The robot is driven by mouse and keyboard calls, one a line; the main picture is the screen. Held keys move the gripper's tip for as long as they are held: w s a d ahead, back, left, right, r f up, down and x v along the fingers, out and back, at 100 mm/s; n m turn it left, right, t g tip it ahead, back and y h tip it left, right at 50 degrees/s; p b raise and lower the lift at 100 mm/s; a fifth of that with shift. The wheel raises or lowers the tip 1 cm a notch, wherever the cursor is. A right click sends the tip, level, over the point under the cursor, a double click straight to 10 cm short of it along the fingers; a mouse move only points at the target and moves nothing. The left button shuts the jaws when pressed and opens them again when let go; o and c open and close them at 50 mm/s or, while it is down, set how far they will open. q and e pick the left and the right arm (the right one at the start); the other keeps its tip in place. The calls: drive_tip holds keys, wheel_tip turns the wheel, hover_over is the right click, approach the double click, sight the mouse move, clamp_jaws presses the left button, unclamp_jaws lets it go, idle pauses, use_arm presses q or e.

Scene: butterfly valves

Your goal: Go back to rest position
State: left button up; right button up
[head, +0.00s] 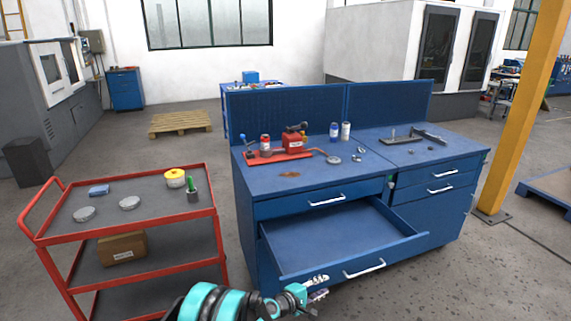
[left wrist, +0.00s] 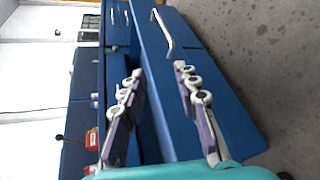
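My left gripper (head: 318,287) is at the bottom middle of the head view, in front of the blue workbench (head: 245,220). The top left drawer has a handle (head: 327,200). Below it, an open, empty drawer (head: 330,240) sticks out, with its handle (head: 365,268) to the right of the gripper. This handle also shows beyond the fingers in the left wrist view (left wrist: 163,32), apart from them. My right gripper is in neither view.
A red cart (head: 130,228) with two discs, a yellow roll and a green-topped item stands left of the bench. A red valve assembly (head: 290,145) and small parts lie on the benchtop. A yellow post (head: 525,110) stands at right. Floor at front right is clear.

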use_arm(q)
drive_tip(key=s+a+r+m+g+y, duration=0.1)
drive_tip(key=s+a+r+m+y, duration=0.2)
drive_tip(key=s+a+r, duration=0.4)
drive_tip(key=s+a+r+m+y, duration=0.2)
drive_tip(key=s+a+r+m, duration=0.25)
drive_tip(key=a+r, duration=0.45)
drive_tip(key=s+a+m+y, duration=0.2)
drive_tip(key=s+a+y, duration=0.1)
drive_tip(key=s+a, duration=0.4)
drive_tip(key=s+a+m+g+y, duration=0.1)
drive_tip(key=s+a, duration=0.6)
drive_tip(key=s, duration=0.7)
drive_tip(key=shift+s+m+y, duration=0.3)
drive_tip(key=shift+m+y, duration=0.45)
drive_tip(key=shift+y, duration=0.15)
